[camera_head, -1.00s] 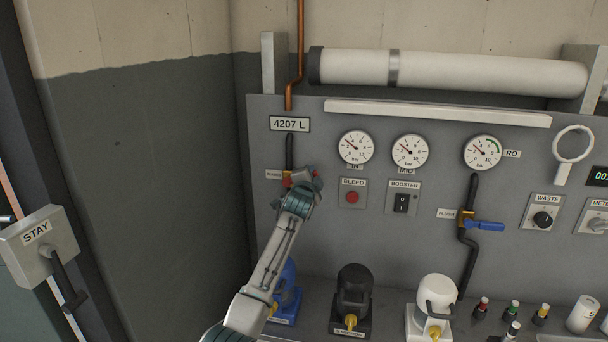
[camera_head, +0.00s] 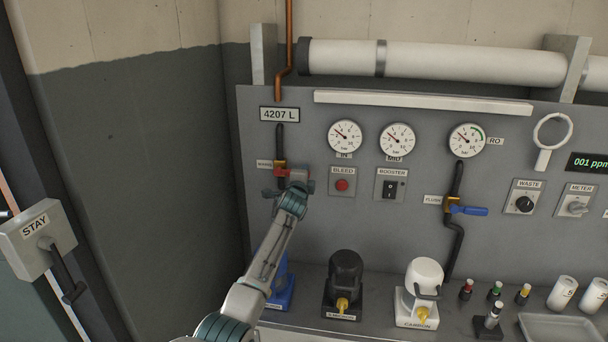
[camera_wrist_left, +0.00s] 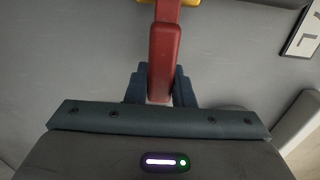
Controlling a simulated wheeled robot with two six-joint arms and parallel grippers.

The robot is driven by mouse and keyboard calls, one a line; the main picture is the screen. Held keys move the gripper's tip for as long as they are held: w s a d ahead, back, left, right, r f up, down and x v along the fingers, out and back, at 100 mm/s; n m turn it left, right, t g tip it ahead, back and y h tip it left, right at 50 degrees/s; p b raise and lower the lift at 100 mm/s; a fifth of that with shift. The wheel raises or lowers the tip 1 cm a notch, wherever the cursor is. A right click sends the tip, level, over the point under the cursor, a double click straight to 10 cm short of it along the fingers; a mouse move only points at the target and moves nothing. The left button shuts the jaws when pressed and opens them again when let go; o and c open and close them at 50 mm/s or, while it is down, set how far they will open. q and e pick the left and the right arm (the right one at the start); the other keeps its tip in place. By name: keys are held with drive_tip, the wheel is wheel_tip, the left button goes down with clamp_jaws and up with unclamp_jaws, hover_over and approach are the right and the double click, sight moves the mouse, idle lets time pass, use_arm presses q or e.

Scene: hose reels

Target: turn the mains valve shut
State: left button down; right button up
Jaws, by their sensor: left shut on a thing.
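The mains valve is at the left of the grey panel, on a dark pipe under the 4207 L sign. Its brass body (camera_head: 280,164) shows in the head view, with a red lever (camera_head: 298,174) partly hidden by my gripper. My left gripper (camera_head: 291,184) is at the lever. In the left wrist view the red lever (camera_wrist_left: 164,55) runs down between the fingers of my left gripper (camera_wrist_left: 160,90), which is shut on its end. A bit of the brass body (camera_wrist_left: 188,2) shows at the top edge. My right gripper is not in view.
Gauges (camera_head: 345,136), a red bleed button (camera_head: 342,185) and a booster switch (camera_head: 390,189) are right of the valve. A blue flush lever (camera_head: 468,210) is further right. Several housings, including a black one (camera_head: 345,275), stand below. A bare dark wall (camera_head: 140,160) is left.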

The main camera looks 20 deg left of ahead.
use_arm(q)
drive_tip(key=shift+f, duration=0.15)
drive_tip(key=c, duration=1.2)
unclamp_jaws()
drive_tip(key=shift+c, duration=0.2)
drive_tip(key=shift+s, duration=0.1)
drive_tip(key=b+v, duration=0.2)
drive_tip(key=v, duration=0.8)
drive_tip(key=shift+s+d+b, duration=0.2)
drive_tip(key=shift+s+b, duration=0.05)
drive_tip(key=shift+b, duration=0.15)
